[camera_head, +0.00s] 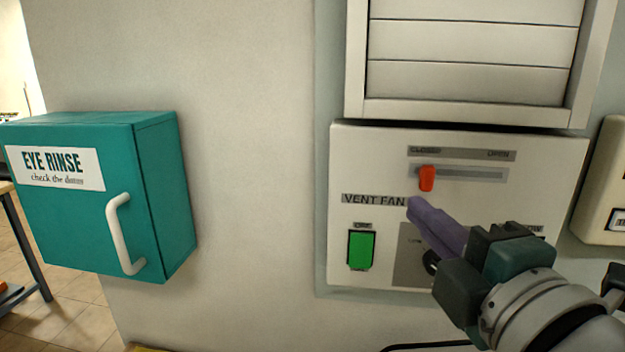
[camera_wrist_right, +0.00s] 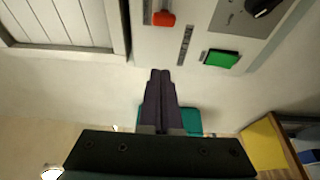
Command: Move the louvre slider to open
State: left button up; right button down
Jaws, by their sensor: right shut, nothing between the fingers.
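The louvre slider is an orange-red knob (camera_head: 427,178) in a horizontal slot on the white vent fan panel (camera_head: 570,165). It sits near the slot's left end, under the word CLOSED; OPEN is printed at the right. In the right wrist view the slider knob (camera_wrist_right: 163,19) shows at the top. My right gripper (camera_head: 412,205), with purple fingers, is shut and empty, just below and left of the knob in the head view and apart from it. It also shows in the right wrist view (camera_wrist_right: 160,74). My left gripper is not in view.
A green switch (camera_head: 361,249) is at the panel's lower left, and a dark knob (camera_wrist_right: 262,6) shows in the wrist view. White louvre slats (camera_head: 470,45) are above the panel. A teal eye rinse box (camera_head: 160,200) with a white handle hangs at the left.

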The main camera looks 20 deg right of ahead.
jog(key=p+x, duration=0.2)
jog(key=x, duration=0.8)
jog(key=shift+d+r, duration=0.1)
jog(key=shift+r, duration=0.05)
jog(key=shift+s+d+p, duration=0.85)
jog(key=shift+d, duration=0.25)
jog(key=shift+s+d, duration=0.3)
jog(key=shift+d, duration=0.15)
jog(key=shift+s+d, duration=0.1)
jog(key=shift+d, duration=0.1)
jog(key=s+d, duration=0.1)
jog(key=d, duration=0.1)
jog(key=s+d, duration=0.2)
jog(key=d, duration=0.1)
jog(key=s+d+p, duration=0.1)
jog(key=s+d, duration=0.1)
jog(key=d, duration=0.1)
jog(key=shift+s+d, duration=0.1)
jog(key=shift+d, duration=0.25)
